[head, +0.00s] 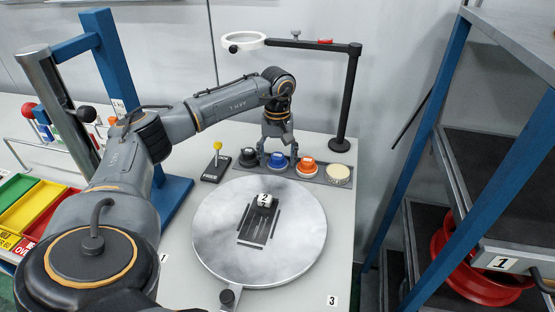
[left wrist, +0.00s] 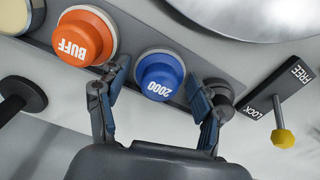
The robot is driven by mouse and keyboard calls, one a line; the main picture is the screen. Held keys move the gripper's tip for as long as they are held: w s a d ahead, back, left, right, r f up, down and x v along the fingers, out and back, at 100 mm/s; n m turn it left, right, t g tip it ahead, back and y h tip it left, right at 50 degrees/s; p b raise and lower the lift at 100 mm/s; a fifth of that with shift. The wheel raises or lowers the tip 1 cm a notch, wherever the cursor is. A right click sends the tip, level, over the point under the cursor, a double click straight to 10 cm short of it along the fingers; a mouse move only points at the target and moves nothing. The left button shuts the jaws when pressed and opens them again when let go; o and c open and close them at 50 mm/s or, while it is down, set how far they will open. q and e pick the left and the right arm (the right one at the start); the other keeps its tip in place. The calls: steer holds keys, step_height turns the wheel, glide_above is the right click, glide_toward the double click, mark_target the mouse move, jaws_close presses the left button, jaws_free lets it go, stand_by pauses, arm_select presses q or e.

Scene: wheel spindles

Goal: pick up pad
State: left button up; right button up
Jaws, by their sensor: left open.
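Several round pads stand in a row on a grey strip at the back of the table: a black pad (head: 247,156), a blue pad (head: 278,160), an orange pad (head: 306,165) and a cream pad (head: 338,173). My left gripper (head: 277,151) points down at the blue pad, open and empty. In the left wrist view, the blue pad marked 2000 (left wrist: 161,76) shows between the open fingers (left wrist: 158,84). The orange pad marked BUFF (left wrist: 84,38) lies beside the left finger there. The right finger partly covers the black pad. My right gripper is not in view.
A round metal turntable (head: 215,240) carries a block marked 2 (head: 264,200). A yellow-knobbed lever (head: 217,148) stands left of the pads. A black post with a ring lamp (head: 244,41) rises behind. A blue shelf rack (head: 440,120) stands at right.

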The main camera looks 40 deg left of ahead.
mark_target(277, 155)
arm_select(q)
steer(key=c, duration=0.9)
steer(key=shift+r, duration=0.1)
step_height(277, 155, up, 10)
steer(key=shift+b, duration=0.5)
